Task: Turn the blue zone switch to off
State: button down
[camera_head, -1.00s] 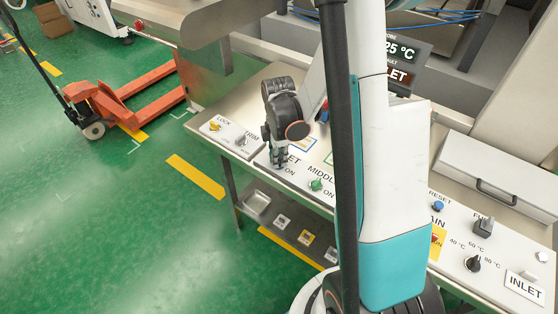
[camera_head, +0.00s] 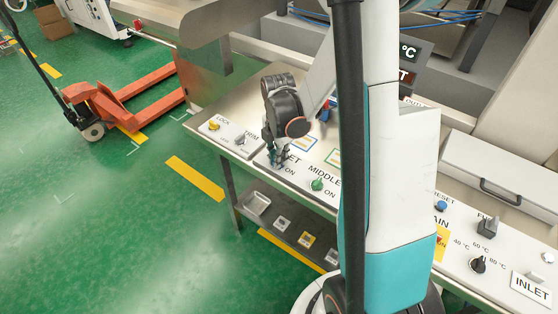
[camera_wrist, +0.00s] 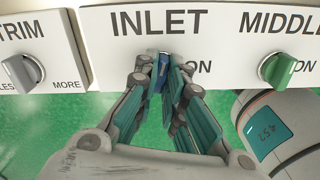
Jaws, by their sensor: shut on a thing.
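The blue zone switch (camera_wrist: 159,80) is under the INLET label on a white panel in the wrist view. Only a narrow strip of it shows between my fingers. My gripper (camera_wrist: 163,72) is shut on it, with one finger on each side. In the head view my gripper (camera_head: 277,160) points down at the INLET panel and hides the switch. The word ON shows to the right of the fingers. The fingers cover the other side, so I cannot read the switch's exact position.
The green MIDDLE switch (camera_wrist: 276,69) is close on the right. The grey TRIM knob (camera_wrist: 22,73) is on the left. A red pallet truck (camera_head: 120,100) stands on the green floor.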

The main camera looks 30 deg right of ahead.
jog(key=shift+n, duration=0.5)
jog(key=shift+f+n, duration=0.1)
jog(key=shift+n, duration=0.2)
jog(key=c, duration=2.1)
grip_release()
jog(key=shift+n+b, duration=0.4)
jog(key=o, duration=0.5)
jog(key=shift+r, duration=0.25)
notch_tip(320, 180, up, 12)
jog(key=shift+f, duration=0.15)
